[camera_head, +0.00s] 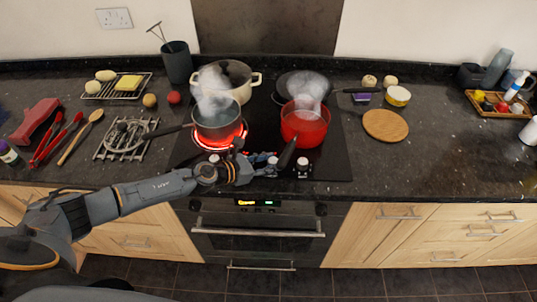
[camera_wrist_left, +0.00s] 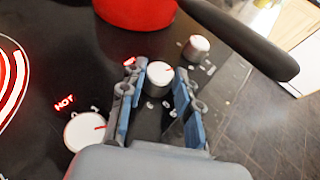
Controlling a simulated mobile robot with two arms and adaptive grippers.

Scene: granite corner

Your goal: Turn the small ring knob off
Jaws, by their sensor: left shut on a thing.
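A row of white knobs sits on the black hob's front edge. My left gripper (camera_head: 273,163) reaches in from the left, low over this edge. I cannot read which knob belongs to the small ring. My right gripper is not in view.
A steaming grey pan (camera_head: 217,124) stands on a glowing red ring (camera_head: 241,138). A steaming red pan (camera_head: 303,128) stands to the right, its dark handle (camera_head: 287,154) pointing toward my gripper. A cream pot (camera_head: 236,76) and a dark pan (camera_head: 286,88) stand behind.

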